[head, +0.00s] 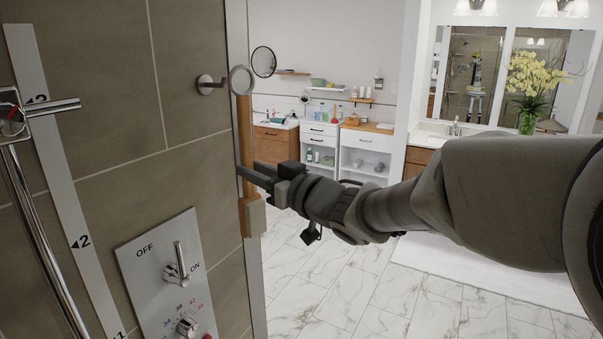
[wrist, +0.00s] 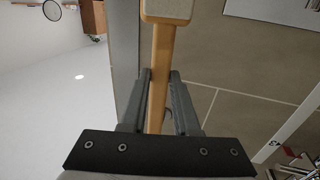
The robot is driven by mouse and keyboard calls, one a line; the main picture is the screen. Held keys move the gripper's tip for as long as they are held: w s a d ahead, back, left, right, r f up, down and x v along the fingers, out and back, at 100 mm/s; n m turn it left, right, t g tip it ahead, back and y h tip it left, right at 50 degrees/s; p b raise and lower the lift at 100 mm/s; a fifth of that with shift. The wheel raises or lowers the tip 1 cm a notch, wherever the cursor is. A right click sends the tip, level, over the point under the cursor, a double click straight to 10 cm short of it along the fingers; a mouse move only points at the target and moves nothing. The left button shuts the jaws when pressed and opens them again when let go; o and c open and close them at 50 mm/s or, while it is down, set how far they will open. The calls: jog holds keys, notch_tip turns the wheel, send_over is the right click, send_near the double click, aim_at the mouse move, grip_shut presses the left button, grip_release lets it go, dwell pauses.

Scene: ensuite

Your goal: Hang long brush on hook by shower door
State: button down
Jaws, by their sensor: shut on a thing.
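The long brush (head: 246,140) has a wooden handle, a grey ring at its top end and a pale block-shaped head at its lower end. My gripper (head: 246,176) is shut on the handle and holds the brush upright near the wall's edge. In the wrist view the handle (wrist: 161,60) runs between the two fingers (wrist: 160,88), with the head (wrist: 167,10) at the top edge. The hook (head: 211,84) is a metal peg on the tiled wall, just left of the ring. The ring appears beside the hook's end; whether they touch I cannot tell.
A shower control panel (head: 172,275) with levers is on the tiled wall below the hook. A metal shower rail (head: 42,225) stands at the left. A white shelf unit (head: 364,150) and vanity are farther back. The marble floor (head: 335,285) is open.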

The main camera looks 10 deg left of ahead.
jog(key=shift+w+a+f+b, duration=0.3)
jog(key=shift+w+a+b, duration=0.1)
jog(key=shift+a, duration=0.5)
jog(key=shift+w+a+f+b, duration=0.25)
jog(key=shift+w+a, duration=0.1)
jog(key=shift+a, duration=0.6)
jog(key=shift+w+a+f+b, duration=0.3)
jog(key=shift+w+a+b, duration=0.1)
jog(key=shift+a, duration=0.5)
jog(key=shift+a+f, duration=0.1)
jog(key=shift+f, duration=0.15)
